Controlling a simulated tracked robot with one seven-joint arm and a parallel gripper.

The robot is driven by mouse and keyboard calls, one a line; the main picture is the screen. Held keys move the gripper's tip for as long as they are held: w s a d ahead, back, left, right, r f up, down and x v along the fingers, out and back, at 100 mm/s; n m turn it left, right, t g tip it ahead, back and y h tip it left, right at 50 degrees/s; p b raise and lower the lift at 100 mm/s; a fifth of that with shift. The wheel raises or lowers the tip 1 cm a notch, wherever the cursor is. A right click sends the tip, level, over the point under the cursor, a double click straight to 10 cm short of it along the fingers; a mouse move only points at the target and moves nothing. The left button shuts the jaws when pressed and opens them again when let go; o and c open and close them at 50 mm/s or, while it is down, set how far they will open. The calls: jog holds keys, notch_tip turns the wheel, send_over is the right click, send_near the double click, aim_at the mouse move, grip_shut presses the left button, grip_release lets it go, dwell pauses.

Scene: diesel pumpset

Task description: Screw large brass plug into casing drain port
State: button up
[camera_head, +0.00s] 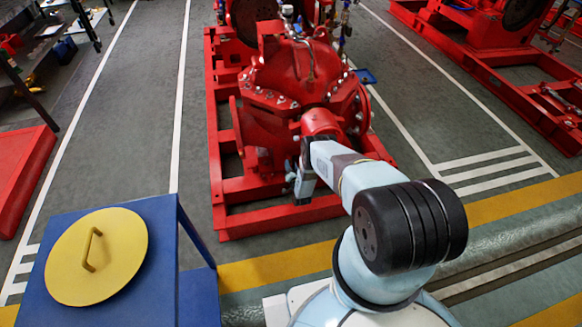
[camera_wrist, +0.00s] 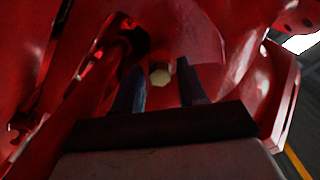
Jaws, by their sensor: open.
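The brass plug (camera_wrist: 159,74) shows in the wrist view as a pale hexagonal head against the red pump casing (camera_wrist: 205,50). It sits at the underside of the casing; whether its thread is in the drain port cannot be told, as the port is hidden behind it. My gripper (camera_wrist: 162,85) is open, with one dark finger on each side of the plug head and gaps between. In the head view my gripper (camera_head: 300,190) is low beside the red casing (camera_head: 290,75), partly hidden by my arm; the plug does not show there.
The red base frame (camera_head: 275,213) surrounds the pump, with rails close to my gripper. A blue stand (camera_head: 165,225) with a yellow round lid (camera_head: 97,257) is at the front left. Another red frame (camera_head: 480,70) stands at the right.

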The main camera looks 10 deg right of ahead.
jog(key=shift+n, duration=0.6)
grip_shut()
dwell(0.3)
dwell(0.5)
jog(key=shift+w+d+r+m, duration=0.1)
jog(key=shift+m, duration=2.8)
jog(key=shift+o, duration=1)
grip_release()
